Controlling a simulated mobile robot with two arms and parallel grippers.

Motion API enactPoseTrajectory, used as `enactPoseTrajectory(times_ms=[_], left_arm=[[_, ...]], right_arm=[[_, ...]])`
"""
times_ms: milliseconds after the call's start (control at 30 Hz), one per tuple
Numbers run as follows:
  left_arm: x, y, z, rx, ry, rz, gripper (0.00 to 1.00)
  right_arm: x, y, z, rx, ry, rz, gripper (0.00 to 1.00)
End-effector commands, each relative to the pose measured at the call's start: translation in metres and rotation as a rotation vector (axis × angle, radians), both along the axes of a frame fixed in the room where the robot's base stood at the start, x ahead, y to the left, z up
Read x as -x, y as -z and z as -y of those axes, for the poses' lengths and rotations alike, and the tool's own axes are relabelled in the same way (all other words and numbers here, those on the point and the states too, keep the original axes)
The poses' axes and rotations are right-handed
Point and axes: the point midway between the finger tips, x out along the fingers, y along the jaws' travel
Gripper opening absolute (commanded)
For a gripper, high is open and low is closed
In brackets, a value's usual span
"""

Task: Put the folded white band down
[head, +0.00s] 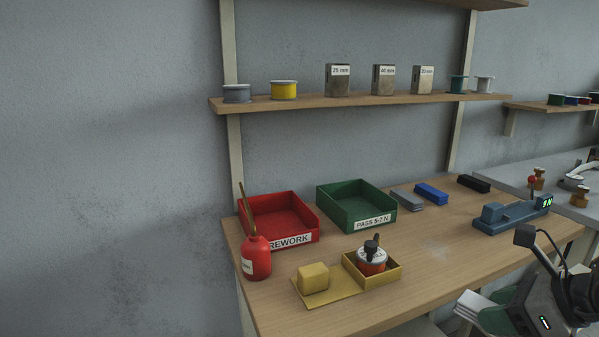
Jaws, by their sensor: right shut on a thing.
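My right gripper (500,312) is at the bottom right corner, low in front of the workbench's front edge. It is shut on the folded white band (474,303), whose pale layered edge sticks out to the left of the gripper. A green piece shows between the band and the dark gripper body; I cannot tell what it belongs to. The fingertips are mostly hidden. My left gripper is not in view.
The wooden workbench (420,270) holds a red REWORK bin (290,239), a green PASS bin (372,222), a red oil can (256,258), a yellow tray (330,292) and a blue-grey gauge (505,217). Its front right stretch is clear. A shelf (360,101) hangs above.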

Motion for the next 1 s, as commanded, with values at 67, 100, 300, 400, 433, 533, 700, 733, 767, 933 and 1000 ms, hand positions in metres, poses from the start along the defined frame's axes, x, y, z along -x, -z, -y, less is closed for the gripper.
enactPoseTrajectory(times_ms=[67,100,300,400,433,533,700,733,767,933,1000], left_arm=[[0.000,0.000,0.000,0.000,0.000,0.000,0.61],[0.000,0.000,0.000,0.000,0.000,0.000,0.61],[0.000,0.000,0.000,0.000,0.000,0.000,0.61],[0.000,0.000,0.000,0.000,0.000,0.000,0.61],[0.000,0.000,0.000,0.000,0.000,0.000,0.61],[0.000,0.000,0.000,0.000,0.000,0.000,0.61],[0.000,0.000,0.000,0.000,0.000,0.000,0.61],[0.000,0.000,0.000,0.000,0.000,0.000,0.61],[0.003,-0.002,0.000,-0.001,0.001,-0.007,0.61],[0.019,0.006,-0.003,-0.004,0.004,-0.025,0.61],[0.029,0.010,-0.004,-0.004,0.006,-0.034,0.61]], right_arm=[[0.006,0.014,-0.022,-0.005,-0.051,0.000,0.15],[0.008,0.021,-0.032,-0.005,-0.072,-0.001,0.15],[0.020,0.050,-0.075,-0.006,-0.172,-0.001,0.15],[0.025,0.064,-0.095,-0.005,-0.216,0.000,0.15],[0.027,0.068,-0.100,-0.004,-0.228,-0.001,0.15],[0.030,0.076,-0.113,-0.005,-0.259,0.001,0.15],[0.029,0.076,-0.111,-0.005,-0.252,0.000,0.15],[0.029,0.076,-0.111,-0.005,-0.251,-0.001,0.15],[0.029,0.068,-0.111,-0.004,-0.252,0.001,0.15],[0.027,0.047,-0.113,-0.001,-0.263,0.012,0.15],[0.027,0.038,-0.114,-0.001,-0.267,0.014,0.15]])
